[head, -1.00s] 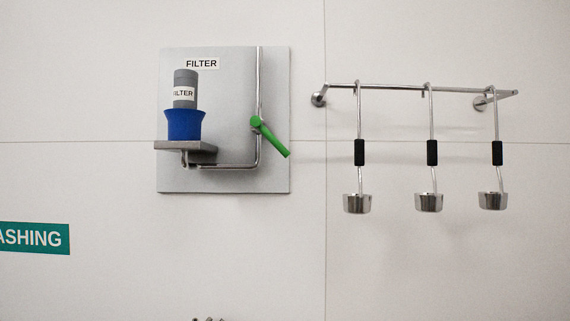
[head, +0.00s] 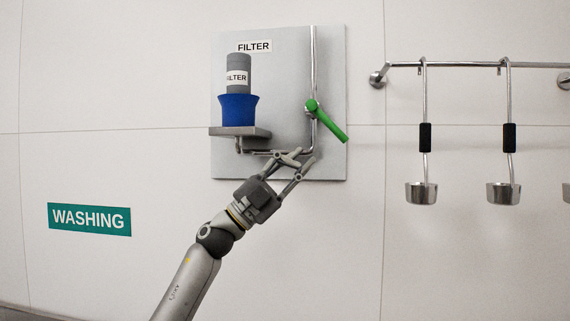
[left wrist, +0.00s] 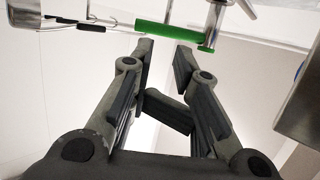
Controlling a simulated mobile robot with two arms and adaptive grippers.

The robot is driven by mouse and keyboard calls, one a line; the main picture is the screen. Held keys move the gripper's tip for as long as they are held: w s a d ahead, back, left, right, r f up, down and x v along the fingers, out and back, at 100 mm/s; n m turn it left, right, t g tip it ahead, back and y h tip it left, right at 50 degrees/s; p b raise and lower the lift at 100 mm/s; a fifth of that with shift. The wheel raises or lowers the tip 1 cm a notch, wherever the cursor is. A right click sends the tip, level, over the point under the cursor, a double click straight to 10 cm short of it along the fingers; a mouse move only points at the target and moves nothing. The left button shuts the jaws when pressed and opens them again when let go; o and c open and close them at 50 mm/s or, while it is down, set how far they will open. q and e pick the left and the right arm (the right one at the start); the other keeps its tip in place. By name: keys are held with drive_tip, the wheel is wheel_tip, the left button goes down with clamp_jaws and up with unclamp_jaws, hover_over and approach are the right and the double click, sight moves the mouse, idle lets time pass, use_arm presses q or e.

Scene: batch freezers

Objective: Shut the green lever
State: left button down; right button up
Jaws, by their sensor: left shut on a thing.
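The green lever (head: 327,122) sits on a thin vertical metal pipe (head: 313,62) on the grey wall panel (head: 230,165) and slants down to the right. In the left wrist view the lever (left wrist: 173,38) lies across the top, just beyond the fingertips. My left gripper (head: 306,159) is in front of the panel, below the lever and near the pipe's lower bend. In the left wrist view the fingers of my left gripper (left wrist: 164,58) stand a little apart, and I see nothing between them. What they may touch is unclear. My right gripper is out of view.
Left of the pipe, a blue cup (head: 238,107) with a grey FILTER canister (head: 238,73) stands on a small shelf (head: 258,132). To the right, ladles (head: 421,192) hang from a rail (head: 450,64). A WASHING sign (head: 89,219) is at lower left.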

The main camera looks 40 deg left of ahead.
sight(327, 122)
use_arm(q)
drive_tip(key=p+x, duration=0.3)
drive_tip(key=x, duration=0.4)
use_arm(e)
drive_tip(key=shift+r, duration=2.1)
use_arm(q)
drive_tip(key=shift+w+d, duration=0.1)
drive_tip(key=shift+d, duration=0.05)
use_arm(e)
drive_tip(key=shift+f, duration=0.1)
